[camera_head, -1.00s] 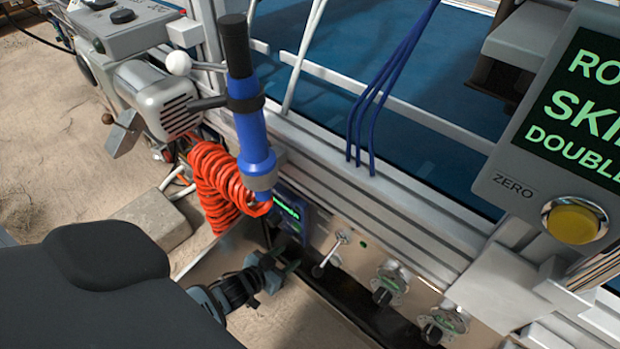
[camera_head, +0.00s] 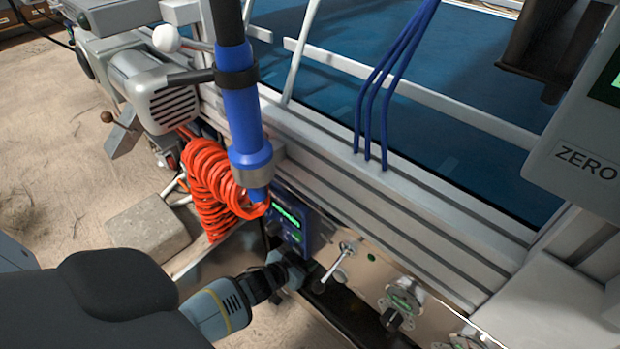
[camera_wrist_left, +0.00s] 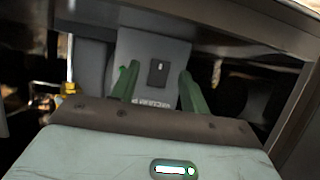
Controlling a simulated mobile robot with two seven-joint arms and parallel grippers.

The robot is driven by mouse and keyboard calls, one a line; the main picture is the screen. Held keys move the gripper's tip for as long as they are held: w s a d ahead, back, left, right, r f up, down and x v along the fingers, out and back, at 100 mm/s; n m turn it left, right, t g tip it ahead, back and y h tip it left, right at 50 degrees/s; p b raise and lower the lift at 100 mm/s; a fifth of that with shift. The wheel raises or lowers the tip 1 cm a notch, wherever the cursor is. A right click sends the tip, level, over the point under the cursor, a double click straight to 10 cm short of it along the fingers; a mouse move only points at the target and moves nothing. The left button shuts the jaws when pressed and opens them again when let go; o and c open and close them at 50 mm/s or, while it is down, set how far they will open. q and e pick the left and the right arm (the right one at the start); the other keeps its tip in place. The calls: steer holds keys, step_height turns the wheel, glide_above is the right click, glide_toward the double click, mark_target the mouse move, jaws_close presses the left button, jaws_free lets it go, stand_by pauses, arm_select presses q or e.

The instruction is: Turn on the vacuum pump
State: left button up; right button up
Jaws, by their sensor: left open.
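In the left wrist view a grey box carries a small dark rocker switch (camera_wrist_left: 158,73) with a light mark on it. A printed label (camera_wrist_left: 152,104) sits below the switch, too small to read surely. My left gripper (camera_wrist_left: 159,74) is open and empty, its two green fingers on either side of the switch in that picture. I cannot tell whether they touch the box. In the head view my left gripper (camera_head: 290,270) is low beside the metal front panel, its fingers mostly hidden. The switch does not show there. My right gripper is not in view.
A blue tube (camera_head: 243,120) and coiled orange hose (camera_head: 208,180) hang just above my left wrist. A lever (camera_head: 338,265) and a round dial (camera_head: 402,303) stick out from the panel to the right. A grey motor (camera_head: 160,90) and concrete block (camera_head: 148,222) are at left.

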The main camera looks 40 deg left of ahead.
arm_select(q)
steer(key=shift+w+f, duration=0.1)
steer(key=shift+w, duration=0.2)
steer(key=shift+c, duration=0.4)
steer(key=c, duration=0.9)
steer(key=shift+d+f+b, duration=0.1)
steer(key=shift+f+b, duration=0.15)
steer(key=shift+b, duration=0.15)
steer(key=t+b, duration=0.1)
steer(key=b, duration=0.1)
steer(key=t+b, duration=0.1)
steer(key=b, duration=0.1)
steer(key=shift+s+f, duration=0.1)
steer(key=shift+f, duration=0.2)
steer(key=shift+r+t+b, duration=0.35)
steer(key=shift+t+b, duration=0.2)
steer(key=shift+t, duration=0.05)
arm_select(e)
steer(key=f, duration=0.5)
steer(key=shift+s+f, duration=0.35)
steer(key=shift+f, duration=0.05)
arm_select(q)
steer(key=shift+r, duration=0.1)
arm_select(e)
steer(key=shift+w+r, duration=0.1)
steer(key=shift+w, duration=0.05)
